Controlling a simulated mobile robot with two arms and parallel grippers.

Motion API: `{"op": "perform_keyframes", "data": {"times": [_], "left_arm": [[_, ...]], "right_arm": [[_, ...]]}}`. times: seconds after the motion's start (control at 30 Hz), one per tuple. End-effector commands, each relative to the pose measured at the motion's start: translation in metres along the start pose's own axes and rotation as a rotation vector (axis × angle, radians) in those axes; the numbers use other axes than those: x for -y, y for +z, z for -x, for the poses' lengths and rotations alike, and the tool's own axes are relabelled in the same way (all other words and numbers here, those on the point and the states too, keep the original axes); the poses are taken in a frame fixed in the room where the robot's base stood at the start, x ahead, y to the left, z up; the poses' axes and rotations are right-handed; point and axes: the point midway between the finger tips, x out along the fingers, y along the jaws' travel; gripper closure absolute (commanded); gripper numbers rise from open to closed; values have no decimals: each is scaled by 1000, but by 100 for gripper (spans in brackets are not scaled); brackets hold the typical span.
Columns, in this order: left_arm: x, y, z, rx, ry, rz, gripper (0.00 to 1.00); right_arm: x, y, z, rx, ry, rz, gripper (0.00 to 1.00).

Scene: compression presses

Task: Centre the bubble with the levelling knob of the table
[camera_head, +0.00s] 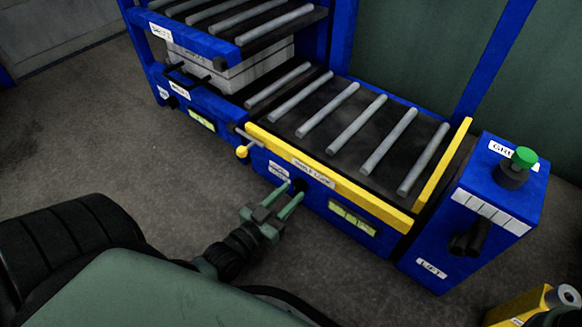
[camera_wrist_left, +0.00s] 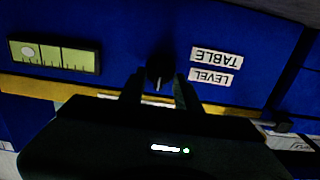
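The table's levelling knob (camera_head: 299,185) is a small dark knob on the blue front of the roller table. In the left wrist view the knob (camera_wrist_left: 160,70) has a pale pointer line and sits beside upside-down "TABLE" and "LEVEL" labels (camera_wrist_left: 216,65). The level vial (camera_head: 352,217) is yellow-green. In the left wrist view the vial (camera_wrist_left: 68,57) shows its pale bubble (camera_wrist_left: 28,51) near the picture-left end, off centre. My left gripper (camera_head: 290,193) points at the knob with fingers apart. In the wrist view its fingertips (camera_wrist_left: 160,82) flank the knob; contact cannot be told. My right gripper is not seen.
A yellow bar (camera_head: 330,177) runs along the table front above the knob. A yellow ball-ended lever (camera_head: 242,151) sticks out to its left. A second press with its own vial (camera_head: 201,120) stands further left. A blue lift box (camera_head: 470,215) with a green button stands right.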

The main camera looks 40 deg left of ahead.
Motion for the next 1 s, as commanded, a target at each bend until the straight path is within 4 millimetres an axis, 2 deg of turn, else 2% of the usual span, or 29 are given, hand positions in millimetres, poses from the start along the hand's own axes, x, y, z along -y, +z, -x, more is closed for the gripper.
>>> {"op": "perform_keyframes", "data": {"times": [0.1,0.37,0.5,0.77,1.0], "left_arm": [[0,1,-8,-1,0,1,67],[0,-1,-9,0,0,0,67],[0,-1,-9,0,0,0,100],[0,-1,-9,0,1,6,100],[0,-3,-9,1,1,77,100]], "right_arm": [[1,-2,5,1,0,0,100],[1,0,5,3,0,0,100],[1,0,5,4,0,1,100],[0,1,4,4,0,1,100],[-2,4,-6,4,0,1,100]]}}
